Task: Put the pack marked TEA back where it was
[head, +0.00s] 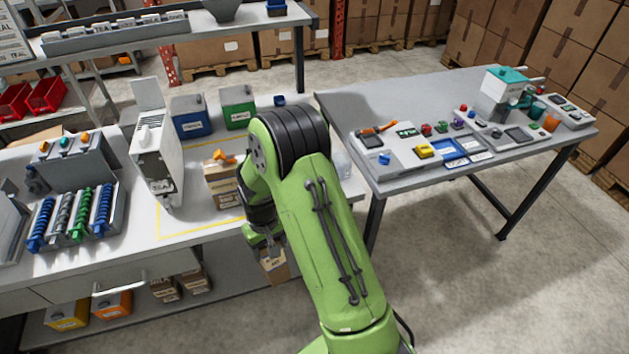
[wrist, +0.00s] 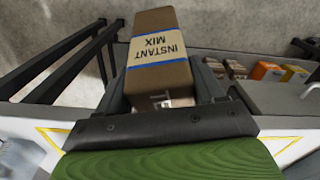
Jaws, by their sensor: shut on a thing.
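My gripper (head: 264,247) is shut on a brown pack (head: 275,268), held in front of the table's front edge and below the tabletop's height in the picture. In the wrist view the pack (wrist: 162,68) sits between the two fingers (wrist: 164,90), with a cream "INSTANT MIX" label edged in blue. A white dispenser (head: 158,150) marked TEA stands on the table, left of my arm.
A brown carton (head: 222,188) with an orange item on top stands inside a yellow outline. Blue (head: 191,120) and green (head: 237,107) canisters stand behind. The lower shelf (head: 217,290) holds brown packs (head: 166,289) and orange and yellow boxes. A second table (head: 350,100) stands right.

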